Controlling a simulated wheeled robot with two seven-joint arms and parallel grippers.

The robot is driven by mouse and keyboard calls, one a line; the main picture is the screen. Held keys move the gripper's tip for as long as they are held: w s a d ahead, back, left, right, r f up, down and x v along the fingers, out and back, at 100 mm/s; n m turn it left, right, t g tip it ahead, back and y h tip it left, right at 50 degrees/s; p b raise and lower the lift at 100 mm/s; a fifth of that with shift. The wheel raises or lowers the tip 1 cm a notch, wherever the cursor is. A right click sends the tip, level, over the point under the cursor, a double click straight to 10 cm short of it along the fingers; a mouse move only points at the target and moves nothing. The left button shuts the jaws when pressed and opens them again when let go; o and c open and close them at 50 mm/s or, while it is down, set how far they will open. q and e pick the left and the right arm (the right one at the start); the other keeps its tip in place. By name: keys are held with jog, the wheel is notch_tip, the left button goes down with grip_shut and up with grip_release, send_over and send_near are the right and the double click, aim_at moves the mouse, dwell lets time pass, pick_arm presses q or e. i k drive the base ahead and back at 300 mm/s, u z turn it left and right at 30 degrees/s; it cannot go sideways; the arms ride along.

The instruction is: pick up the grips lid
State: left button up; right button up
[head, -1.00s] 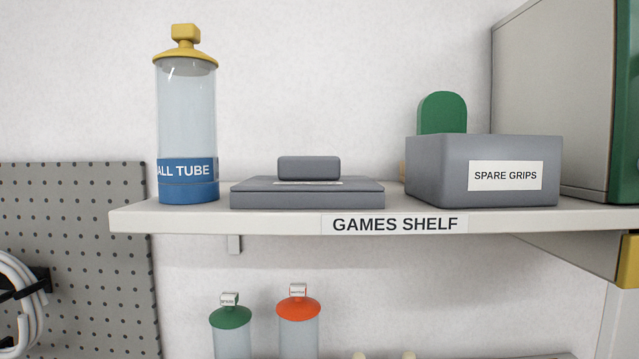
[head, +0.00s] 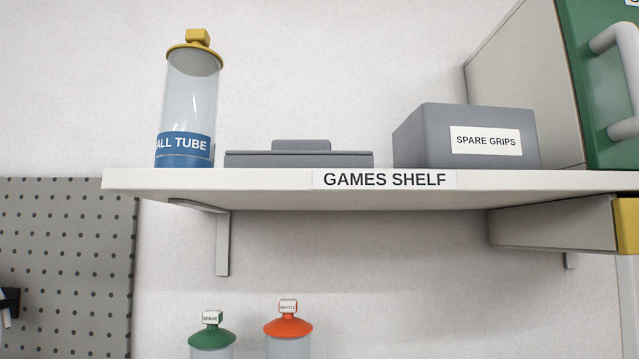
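The grips lid (head: 300,158) is a flat grey lid with a raised block handle on top. It lies on the games shelf (head: 230,188), between the ball tube and the spare grips box. The grey spare grips box (head: 412,140) stands to its right with a white label; its inside is hidden from this low angle. Neither of my grippers shows in the head view.
A clear ball tube (head: 190,100) with a yellow cap stands left of the lid. A green-fronted cabinet (head: 590,100) is at the right. Below the shelf are a green-capped jar (head: 211,338) and an orange-capped jar (head: 288,328). A pegboard (head: 70,250) is at lower left.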

aim_at(284, 154)
jog(key=z, duration=1.6)
jog(key=k, duration=1.05)
jog(key=u, duration=1.05)
jog(key=i, duration=0.55)
jog(key=u, duration=0.05)
